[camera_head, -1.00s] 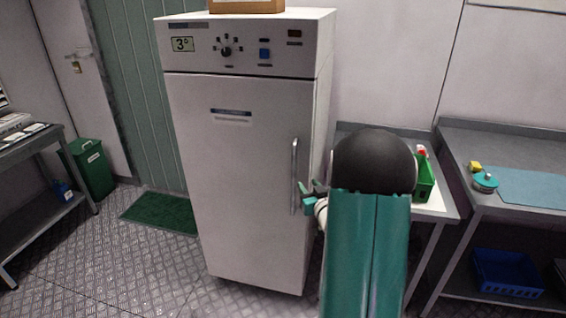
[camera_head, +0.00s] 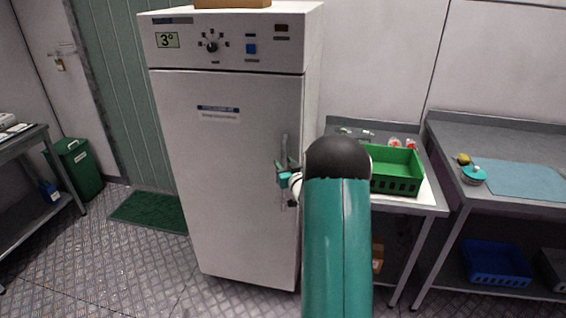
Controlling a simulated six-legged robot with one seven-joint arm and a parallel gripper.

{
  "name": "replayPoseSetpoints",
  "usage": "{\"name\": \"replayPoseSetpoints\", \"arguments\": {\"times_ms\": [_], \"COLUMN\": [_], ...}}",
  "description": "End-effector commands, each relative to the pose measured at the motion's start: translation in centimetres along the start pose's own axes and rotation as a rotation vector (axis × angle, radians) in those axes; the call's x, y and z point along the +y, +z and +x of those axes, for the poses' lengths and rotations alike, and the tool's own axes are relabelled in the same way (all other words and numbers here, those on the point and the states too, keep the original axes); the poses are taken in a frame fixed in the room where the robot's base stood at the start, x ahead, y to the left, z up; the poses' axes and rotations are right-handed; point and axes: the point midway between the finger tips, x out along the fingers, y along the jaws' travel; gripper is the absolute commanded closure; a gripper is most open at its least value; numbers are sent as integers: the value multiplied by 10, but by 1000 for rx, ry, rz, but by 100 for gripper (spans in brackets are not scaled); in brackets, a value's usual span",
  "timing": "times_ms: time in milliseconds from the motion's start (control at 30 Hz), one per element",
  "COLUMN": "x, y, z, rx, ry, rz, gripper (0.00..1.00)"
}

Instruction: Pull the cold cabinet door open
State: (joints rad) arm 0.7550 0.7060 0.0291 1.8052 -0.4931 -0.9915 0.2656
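The white cold cabinet (camera_head: 225,180) stands upright in the middle, with a control panel on top showing 3°. Its door looks closed, flush with the body. The vertical metal handle (camera_head: 284,148) is on the door's right side. My gripper (camera_head: 281,173) is at the handle's middle height, its teal fingers overlapping the handle in the picture. Whether the fingers are around the handle or just in front of it, and how far apart they are, I cannot tell. My arm's dark elbow and teal link hide part of the area right of the handle.
A bench (camera_head: 432,197) with a green crate (camera_head: 397,185) stands right of the cabinet. Another bench with a blue mat (camera_head: 520,180) is further right, a blue crate (camera_head: 495,262) below it. A green bin (camera_head: 75,165) and green mat (camera_head: 150,211) are left. Floor before the cabinet is clear.

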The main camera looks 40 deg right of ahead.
Motion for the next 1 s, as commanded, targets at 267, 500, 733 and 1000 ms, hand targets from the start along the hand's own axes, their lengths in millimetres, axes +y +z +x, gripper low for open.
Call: {"name": "replayPoseSetpoints", "arguments": {"times_ms": [267,500,733,1000], "x": [0,0,0,-7], "y": [0,0,0,0], "z": [19,18,18,15], "rx": [0,0,0,0], "ry": [0,0,0,7], "rz": [0,0,0,1], "gripper": [65,76,100,100]}}
